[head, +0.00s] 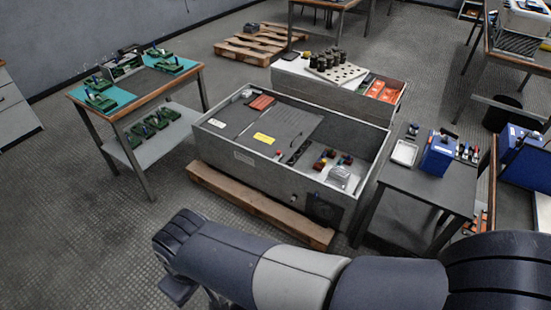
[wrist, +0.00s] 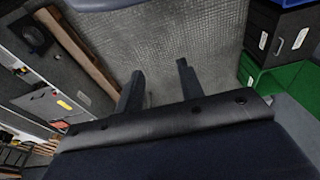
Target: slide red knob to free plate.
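The open grey capacitor bank cabinet (head: 225,146) stands in the middle of the head view. A dark flat plate (head: 288,122) with a yellow label lies inside it. Small red parts (head: 319,166) sit at the right inside the cabinet, and a flat red piece (head: 262,102) lies at its upper left; which is the red knob is too small to tell. In the wrist view, my gripper (wrist: 160,70) is open and empty over the floor, apart from the cabinet (wrist: 28,75), which shows at the left. My arm crosses the bottom of the head view; my fingers are not seen there.
A wooden beam (head: 255,205) lies along the cabinet's front. A bench with green boards (head: 118,94) stands left, and a dark table with a blue box (head: 438,155) stands right. A second grey box (head: 340,90) is behind.

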